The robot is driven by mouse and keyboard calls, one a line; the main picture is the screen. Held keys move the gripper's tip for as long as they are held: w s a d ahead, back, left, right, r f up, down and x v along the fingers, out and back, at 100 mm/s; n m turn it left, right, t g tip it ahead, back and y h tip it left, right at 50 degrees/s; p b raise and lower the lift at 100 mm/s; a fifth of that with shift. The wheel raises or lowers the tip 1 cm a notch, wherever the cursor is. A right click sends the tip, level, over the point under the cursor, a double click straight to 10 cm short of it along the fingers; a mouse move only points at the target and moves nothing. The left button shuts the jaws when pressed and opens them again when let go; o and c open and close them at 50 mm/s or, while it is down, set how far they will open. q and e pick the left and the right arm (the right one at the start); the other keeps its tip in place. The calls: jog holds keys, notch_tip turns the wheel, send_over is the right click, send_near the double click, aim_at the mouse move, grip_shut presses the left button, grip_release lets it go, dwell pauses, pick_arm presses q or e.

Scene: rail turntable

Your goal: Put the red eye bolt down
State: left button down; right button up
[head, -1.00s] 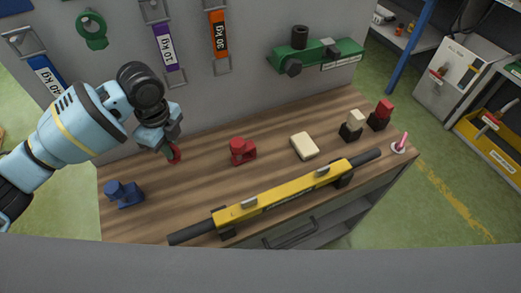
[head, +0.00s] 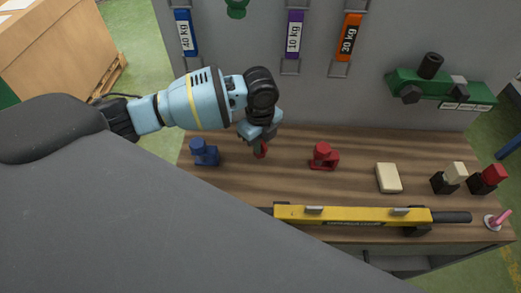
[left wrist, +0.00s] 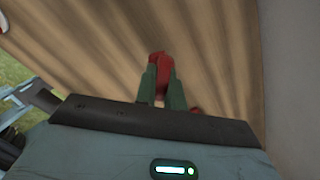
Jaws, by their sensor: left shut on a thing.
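My left gripper (head: 260,143) is shut on the red eye bolt (head: 263,151), low over the back left of the wooden bench top. In the left wrist view the red eye bolt (left wrist: 160,66) sits between the two green fingers (left wrist: 162,88), with wood grain behind it. The fingers hide part of it. I cannot tell whether it touches the wood. My right gripper is not in view.
A blue fitting (head: 205,152) stands left of the gripper and a red fitting (head: 323,157) right of it. A cream block (head: 388,178) lies farther right. A yellow bar tool (head: 350,216) lies along the front edge. The grey panel (head: 345,100) rises behind.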

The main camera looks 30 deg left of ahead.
pick_arm(q)
notch_tip(320, 180, down, 4)
jog(key=shift+r, duration=0.15)
jog(key=c, duration=1.1)
grip_release()
jog(key=shift+o, duration=0.2)
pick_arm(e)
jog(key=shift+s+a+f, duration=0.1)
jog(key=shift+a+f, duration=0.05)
pick_arm(q)
jog(key=shift+r, duration=0.1)
notch_tip(320, 180, up, 11)
jog(key=shift+f+p, duration=0.2)
jog(key=shift+p, duration=0.2)
jog(key=shift+r, duration=0.6)
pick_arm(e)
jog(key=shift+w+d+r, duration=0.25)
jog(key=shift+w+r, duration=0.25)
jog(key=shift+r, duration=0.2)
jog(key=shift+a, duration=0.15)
